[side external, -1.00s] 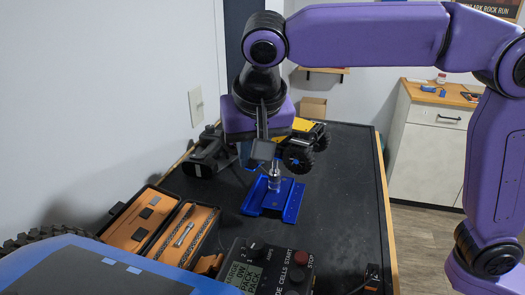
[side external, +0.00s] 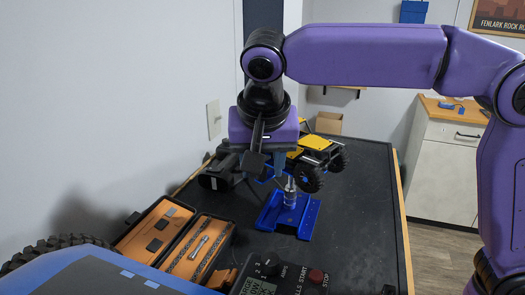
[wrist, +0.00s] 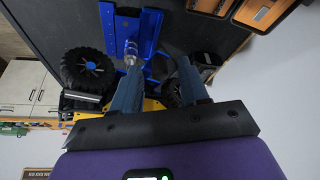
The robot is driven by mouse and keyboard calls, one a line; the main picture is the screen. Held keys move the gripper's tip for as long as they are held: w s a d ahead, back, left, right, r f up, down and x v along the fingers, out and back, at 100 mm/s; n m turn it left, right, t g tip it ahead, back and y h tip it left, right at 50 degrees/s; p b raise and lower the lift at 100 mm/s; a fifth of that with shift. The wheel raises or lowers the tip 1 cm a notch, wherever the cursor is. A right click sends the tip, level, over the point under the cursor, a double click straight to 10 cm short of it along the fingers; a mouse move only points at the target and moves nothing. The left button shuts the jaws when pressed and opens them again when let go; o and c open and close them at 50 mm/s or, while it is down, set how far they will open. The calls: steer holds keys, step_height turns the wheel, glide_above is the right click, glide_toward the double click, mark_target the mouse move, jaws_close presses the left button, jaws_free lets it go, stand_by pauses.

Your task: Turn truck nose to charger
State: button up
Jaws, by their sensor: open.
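The truck (side external: 315,150) is a yellow crawler with black tyres, standing on the dark bench behind the blue stand. Its right side and a wheel show in the side view; the rest is partly behind my arm. In the wrist view a big tyre (wrist: 88,75) and a strip of yellow body (wrist: 152,106) show near my fingers. My gripper (wrist: 160,82) is open, its two blue-grey fingers pointing down beside the truck. I cannot tell whether they touch it. The charger (side external: 282,276), a black box with knobs and a screen, is at the front edge of the side view.
A blue stand (side external: 304,222) holding a silver shock (side external: 290,190) lies between truck and charger. An open orange-lined case (side external: 198,245) is at left, with a black object (side external: 218,175) beyond it. The bench's right side (side external: 370,205) is clear.

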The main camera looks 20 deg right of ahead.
steer(key=v, duration=1.2)
steer(key=c, duration=0.7)
steer(key=shift+s+d, duration=0.15)
steer(key=shift+d, duration=0.05)
jaws_close()
steer(key=shift+s+d+f+m+t+y, duration=1.1)
steer(key=shift+s+d+f+t+y, duration=0.4)
steer(key=shift+s+d, duration=0.65)
steer(key=x, duration=1)
steer(key=shift+w+d+r, duration=0.1)
steer(key=shift+w+d, duration=0.05)
steer(key=shift+w, duration=0.2)
